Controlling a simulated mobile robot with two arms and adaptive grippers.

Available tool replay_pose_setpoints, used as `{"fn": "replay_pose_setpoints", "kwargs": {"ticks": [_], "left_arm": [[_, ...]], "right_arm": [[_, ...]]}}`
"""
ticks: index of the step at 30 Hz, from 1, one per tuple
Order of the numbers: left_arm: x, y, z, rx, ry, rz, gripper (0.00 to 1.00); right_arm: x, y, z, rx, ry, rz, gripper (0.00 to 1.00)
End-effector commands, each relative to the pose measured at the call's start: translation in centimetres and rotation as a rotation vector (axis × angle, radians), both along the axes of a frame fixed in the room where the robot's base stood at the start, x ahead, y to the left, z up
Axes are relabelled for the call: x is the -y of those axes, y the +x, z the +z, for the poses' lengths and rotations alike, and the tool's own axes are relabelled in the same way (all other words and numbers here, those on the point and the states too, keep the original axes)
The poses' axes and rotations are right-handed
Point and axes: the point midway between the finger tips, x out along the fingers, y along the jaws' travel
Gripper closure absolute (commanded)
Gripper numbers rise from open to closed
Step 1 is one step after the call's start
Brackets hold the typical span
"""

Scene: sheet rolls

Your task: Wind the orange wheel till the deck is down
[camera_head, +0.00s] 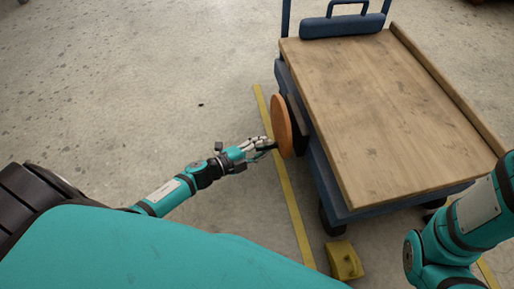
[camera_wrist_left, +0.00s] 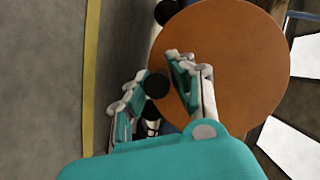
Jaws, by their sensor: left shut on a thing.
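The orange wheel (camera_head: 281,127) is a flat disc mounted upright on the left side of a blue cart, and its face fills much of the left wrist view (camera_wrist_left: 245,65). My left gripper (camera_head: 266,146) is at the near lower edge of the wheel. In the left wrist view its fingers (camera_wrist_left: 155,88) are closed around a black handle (camera_wrist_left: 156,86) in front of the wheel's face. The deck (camera_head: 385,105) is a wooden board on top of the cart; its height above the frame is hard to judge. My right gripper is out of view.
The blue cart frame (camera_head: 330,190) has a dark wheel (camera_head: 330,222) below and a padded blue handle (camera_head: 342,24) at its far end. A yellow block (camera_head: 345,261) sits by its near corner. A yellow floor line (camera_head: 288,195) runs alongside. The concrete floor to the left is clear.

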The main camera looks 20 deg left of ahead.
Motion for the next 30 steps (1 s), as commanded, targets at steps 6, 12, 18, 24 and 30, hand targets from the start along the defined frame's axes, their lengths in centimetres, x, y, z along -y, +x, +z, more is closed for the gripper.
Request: {"fn": "replay_pose_setpoints", "kwargs": {"ticks": [6, 12, 18, 24, 30], "left_arm": [[-0.8, 0.8, -0.8, 0.106, 0.084, 0.007, 1.0], [-1.1, 1.3, -0.6, 0.17, 0.134, 0.007, 1.0], [-1.4, 1.5, -0.5, 0.199, 0.158, 0.008, 1.0], [-1.5, 1.6, -0.4, 0.203, 0.163, 0.01, 1.0], [-1.6, 1.7, -0.4, 0.203, 0.162, 0.013, 0.76]], "right_arm": [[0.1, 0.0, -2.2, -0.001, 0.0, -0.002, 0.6], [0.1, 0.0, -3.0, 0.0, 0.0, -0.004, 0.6], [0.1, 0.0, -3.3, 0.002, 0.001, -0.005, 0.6], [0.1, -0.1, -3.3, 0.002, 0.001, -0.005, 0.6], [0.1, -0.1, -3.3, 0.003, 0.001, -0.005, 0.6]]}}
